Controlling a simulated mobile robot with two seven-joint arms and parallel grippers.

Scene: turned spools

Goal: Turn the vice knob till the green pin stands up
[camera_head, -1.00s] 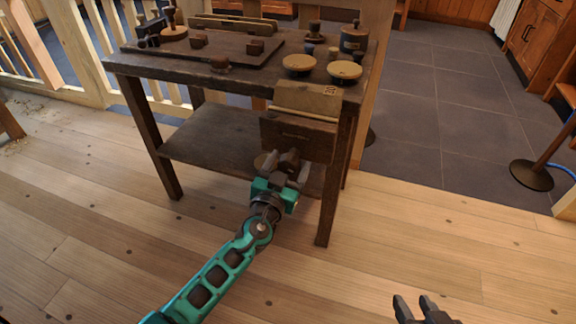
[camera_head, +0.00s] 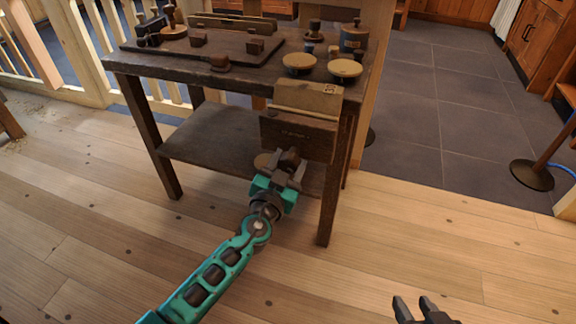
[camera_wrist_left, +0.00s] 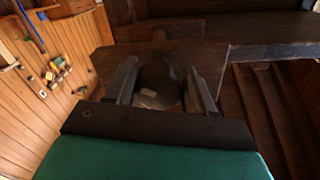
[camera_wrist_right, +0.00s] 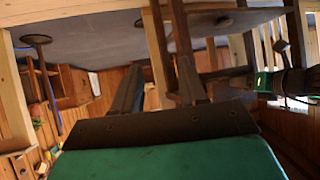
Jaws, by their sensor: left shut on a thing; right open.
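The vice is on the front right of the dark workbench, with a pale wooden block (camera_head: 308,97) above a dark front jaw (camera_head: 297,140). My left gripper (camera_head: 290,170) is below the jaw, shut on the dark vice knob (camera_head: 289,156). In the left wrist view the round knob (camera_wrist_left: 158,75) sits between the two fingers, with a small pale mark below it. I cannot make out a green pin in any view. My right gripper (camera_head: 413,303) is open and empty, low over the floor, well right of the bench.
The bench top (camera_head: 145,66) carries a dark board (camera_head: 225,50) with small blocks, two round pale-topped pieces (camera_head: 299,62) and several turned pieces. A lower shelf (camera_head: 205,135) and front leg (camera_head: 327,205) are close to my left arm.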

